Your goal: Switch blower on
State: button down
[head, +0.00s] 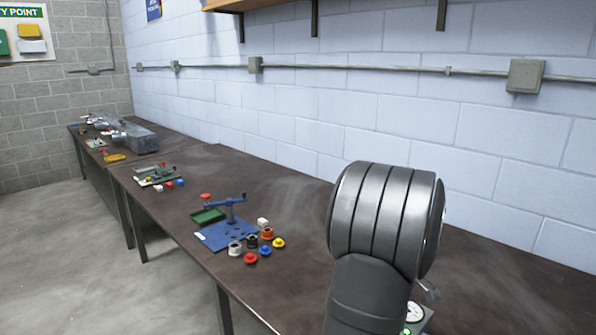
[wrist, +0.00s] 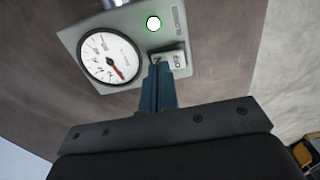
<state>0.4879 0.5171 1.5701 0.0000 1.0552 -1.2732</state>
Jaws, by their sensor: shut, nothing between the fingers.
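The blower control panel (wrist: 140,35) is a grey plate in the wrist view. In the head view the panel's gauge (head: 414,312) and green lamp (head: 407,331) show partly behind my arm.
The brown workbench (head: 290,225) runs along the block wall. A blue fixture (head: 228,232) with several coloured caps stands left of my arm, with more fixtures farther back. The bench right of my arm looks clear. A yellow object (wrist: 305,153) shows at the wrist view's corner.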

notch_tip(320, 180, up, 6)
dwell(0.6)
notch_tip(320, 180, down, 7)
jog(key=shift+r, duration=0.1)
dwell(0.6)
